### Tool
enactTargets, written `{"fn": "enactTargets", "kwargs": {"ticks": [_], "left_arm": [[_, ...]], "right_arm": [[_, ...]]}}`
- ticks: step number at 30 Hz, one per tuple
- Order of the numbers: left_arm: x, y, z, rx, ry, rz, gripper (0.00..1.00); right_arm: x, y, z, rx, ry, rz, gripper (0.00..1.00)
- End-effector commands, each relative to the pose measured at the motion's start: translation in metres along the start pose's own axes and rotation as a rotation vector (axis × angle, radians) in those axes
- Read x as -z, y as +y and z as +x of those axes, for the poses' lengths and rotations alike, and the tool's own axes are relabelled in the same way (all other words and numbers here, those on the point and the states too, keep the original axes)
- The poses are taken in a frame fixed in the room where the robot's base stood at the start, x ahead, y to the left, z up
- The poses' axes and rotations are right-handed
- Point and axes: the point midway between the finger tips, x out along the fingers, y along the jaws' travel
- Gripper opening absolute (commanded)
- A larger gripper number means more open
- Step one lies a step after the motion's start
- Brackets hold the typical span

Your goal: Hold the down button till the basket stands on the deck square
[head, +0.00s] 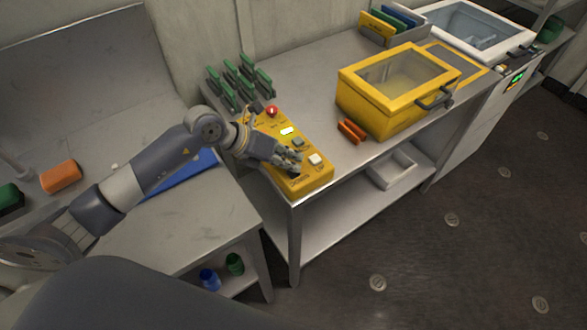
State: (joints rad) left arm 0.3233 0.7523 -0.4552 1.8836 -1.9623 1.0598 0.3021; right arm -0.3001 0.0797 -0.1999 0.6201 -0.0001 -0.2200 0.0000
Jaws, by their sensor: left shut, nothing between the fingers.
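A yellow control box (318,179) lies at the front left corner of the metal bench. My left gripper (294,164) is shut and empty, low over the box's front part, left of the pale button. The fingers hide part of the panel, so I cannot tell whether they touch a button beneath them. I cannot make out which is the down button. My right gripper is out of view.
A yellow case with a clear lid (382,115) stands on the metal bench (318,72), with orange pieces (352,130) before it. A rack of green pieces (240,80) stands behind the control box. A lower grey table (205,225) is at left; open floor (440,255) is at right.

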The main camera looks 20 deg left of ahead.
Motion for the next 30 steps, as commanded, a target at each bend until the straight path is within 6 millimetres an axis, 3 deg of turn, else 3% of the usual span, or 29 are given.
{"fn": "enactTargets", "kwargs": {"ticks": [14,30], "left_arm": [[0.001,0.0,0.0,-0.001,0.002,0.0,0.0],[-0.009,-0.009,-0.013,0.0,0.001,-0.001,0.0]], "right_arm": [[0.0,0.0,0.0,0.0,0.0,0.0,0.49],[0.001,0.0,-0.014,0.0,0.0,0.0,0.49]]}}
